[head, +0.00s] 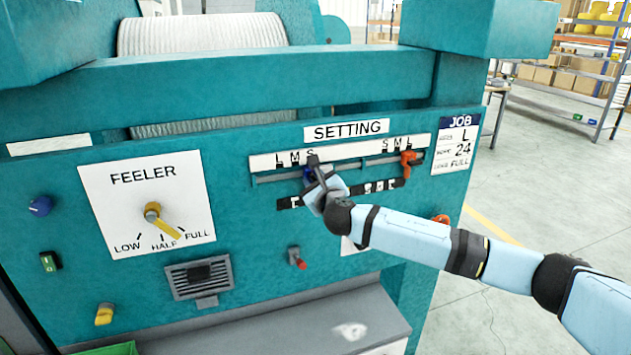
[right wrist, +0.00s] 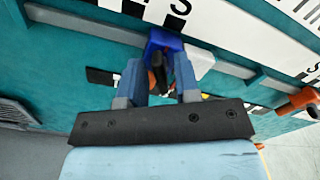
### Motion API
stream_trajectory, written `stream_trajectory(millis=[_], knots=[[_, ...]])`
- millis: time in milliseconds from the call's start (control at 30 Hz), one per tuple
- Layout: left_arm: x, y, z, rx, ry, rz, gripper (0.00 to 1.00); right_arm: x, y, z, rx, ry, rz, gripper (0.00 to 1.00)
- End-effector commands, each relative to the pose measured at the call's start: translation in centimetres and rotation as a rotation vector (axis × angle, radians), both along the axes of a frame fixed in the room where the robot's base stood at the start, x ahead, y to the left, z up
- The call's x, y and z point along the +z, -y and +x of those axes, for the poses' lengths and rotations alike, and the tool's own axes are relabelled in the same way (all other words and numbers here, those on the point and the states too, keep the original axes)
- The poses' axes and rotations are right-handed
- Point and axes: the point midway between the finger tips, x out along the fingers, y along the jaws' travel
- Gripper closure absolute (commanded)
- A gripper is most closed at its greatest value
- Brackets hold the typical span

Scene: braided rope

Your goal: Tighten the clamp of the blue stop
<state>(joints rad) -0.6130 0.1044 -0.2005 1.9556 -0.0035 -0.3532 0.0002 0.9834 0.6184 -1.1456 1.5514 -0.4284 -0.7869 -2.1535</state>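The blue stop (head: 307,174) sits on the left part of the rail under the SETTING sign, near the S of the left "L M S" scale. It also shows in the right wrist view (right wrist: 164,42), just beyond my fingers. My right gripper (head: 318,178) is at the blue stop, partly covering it. My left gripper is not in view.
An orange stop (head: 407,158) is on the right part of the rail. The JOB card (head: 455,145) reads L, 24, FULL. The FEELER dial (head: 153,212), with a yellow pointer, and a red-tipped lever (head: 298,260) are on the teal panel. Open floor lies to the right.

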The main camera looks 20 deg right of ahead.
Motion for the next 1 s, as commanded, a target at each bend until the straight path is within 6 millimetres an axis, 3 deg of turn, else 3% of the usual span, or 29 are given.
stream_trajectory(millis=[33,100,133,567,1000], knots=[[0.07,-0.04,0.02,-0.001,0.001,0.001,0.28,0.00,0.01,-0.01,0.000,0.000,0.000,0.82],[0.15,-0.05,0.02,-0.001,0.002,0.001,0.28,0.00,0.01,-0.01,0.000,0.000,0.000,0.98],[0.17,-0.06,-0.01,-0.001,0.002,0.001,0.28,0.00,0.01,-0.02,0.000,0.000,0.000,1.00],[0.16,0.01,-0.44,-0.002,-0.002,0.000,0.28,-0.07,0.01,-0.04,0.000,-0.003,0.059,1.00],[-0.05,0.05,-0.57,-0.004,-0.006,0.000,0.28,-0.11,0.10,-0.06,0.000,-0.016,0.406,1.00]])
